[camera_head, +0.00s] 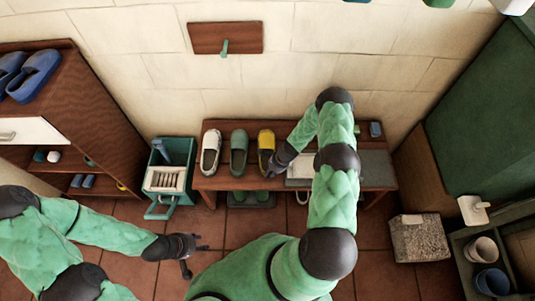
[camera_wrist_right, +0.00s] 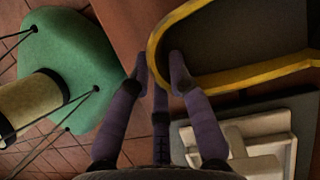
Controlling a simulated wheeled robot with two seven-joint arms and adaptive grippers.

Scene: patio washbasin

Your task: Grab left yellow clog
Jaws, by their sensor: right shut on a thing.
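The yellow clog (camera_head: 266,142) stands on the wooden bench, right of a green clog (camera_head: 239,150). My right gripper (camera_head: 273,167) is at its near end. In the right wrist view, the yellow clog (camera_wrist_right: 245,76) shows its yellow rim and dark inside. My right gripper (camera_wrist_right: 158,64) is shut on that rim, one finger outside and one inside the opening. Part of the clog's near end is hidden by the gripper in the head view. My left gripper (camera_head: 194,254) is open and empty above the tiled floor.
A white clog (camera_head: 211,147) stands further left on the bench (camera_head: 223,183). A pale tray (camera_head: 299,174) lies close on the right. A green bin (camera_head: 180,148) stands left of the bench, and a shoe shelf (camera_head: 82,105) beyond it. Open tiled floor lies in front.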

